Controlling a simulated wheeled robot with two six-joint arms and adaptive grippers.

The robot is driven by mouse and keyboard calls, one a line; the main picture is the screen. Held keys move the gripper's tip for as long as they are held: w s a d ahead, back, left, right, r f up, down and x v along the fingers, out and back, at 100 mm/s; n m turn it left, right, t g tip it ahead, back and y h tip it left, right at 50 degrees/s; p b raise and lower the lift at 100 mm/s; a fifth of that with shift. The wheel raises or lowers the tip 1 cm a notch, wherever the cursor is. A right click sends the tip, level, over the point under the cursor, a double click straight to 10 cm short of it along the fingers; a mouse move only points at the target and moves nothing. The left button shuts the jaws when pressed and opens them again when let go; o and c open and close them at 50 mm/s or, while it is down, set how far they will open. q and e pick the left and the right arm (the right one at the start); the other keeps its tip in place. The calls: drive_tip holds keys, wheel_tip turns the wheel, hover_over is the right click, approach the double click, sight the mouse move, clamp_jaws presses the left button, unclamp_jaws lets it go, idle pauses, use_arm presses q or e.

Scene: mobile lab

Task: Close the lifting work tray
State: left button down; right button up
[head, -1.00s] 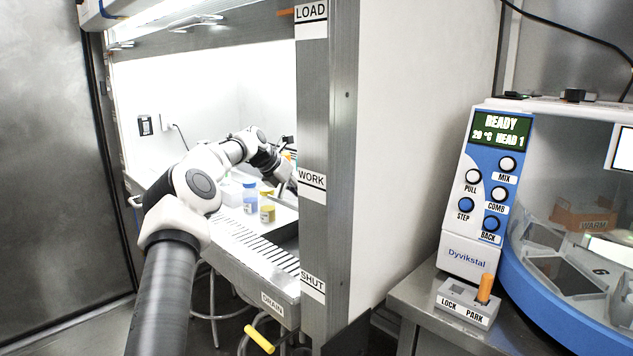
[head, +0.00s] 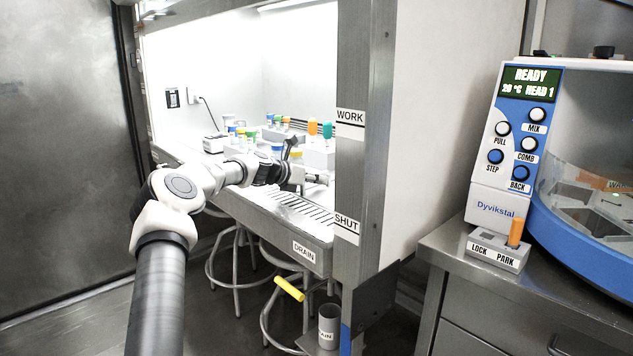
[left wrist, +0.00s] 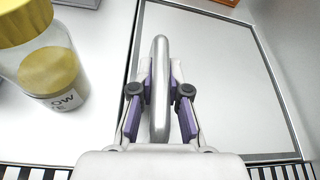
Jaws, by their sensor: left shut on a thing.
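My left gripper (left wrist: 160,85) is shut on an upright silver handle (left wrist: 160,50), with one purple-padded finger on each side of it. The work tray (left wrist: 225,65) shows as a pale, metal-edged panel behind and right of the handle; it appears flat, level with the surface around it. In the head view the left gripper (head: 318,180) is low over the cabinet's work surface, close to its slotted front strip. The tray is hard to make out there, partly hidden by my arm. My right gripper is not in view.
A yellow-lidded jar (left wrist: 50,70) stands close left of the gripper. Several coloured-lidded containers stand farther inside the cabinet. The cabinet's right post (head: 362,200) is just right of the gripper. A yellow handle (head: 289,288) sticks out below the DRAIN label.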

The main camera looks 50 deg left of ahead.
use_arm(q)
drive_tip(key=shift+f, duration=0.15)
drive_tip(key=c, duration=1.1)
unclamp_jaws()
drive_tip(key=shift+c, duration=0.2)
wheel_tip(320, 180, up, 10)
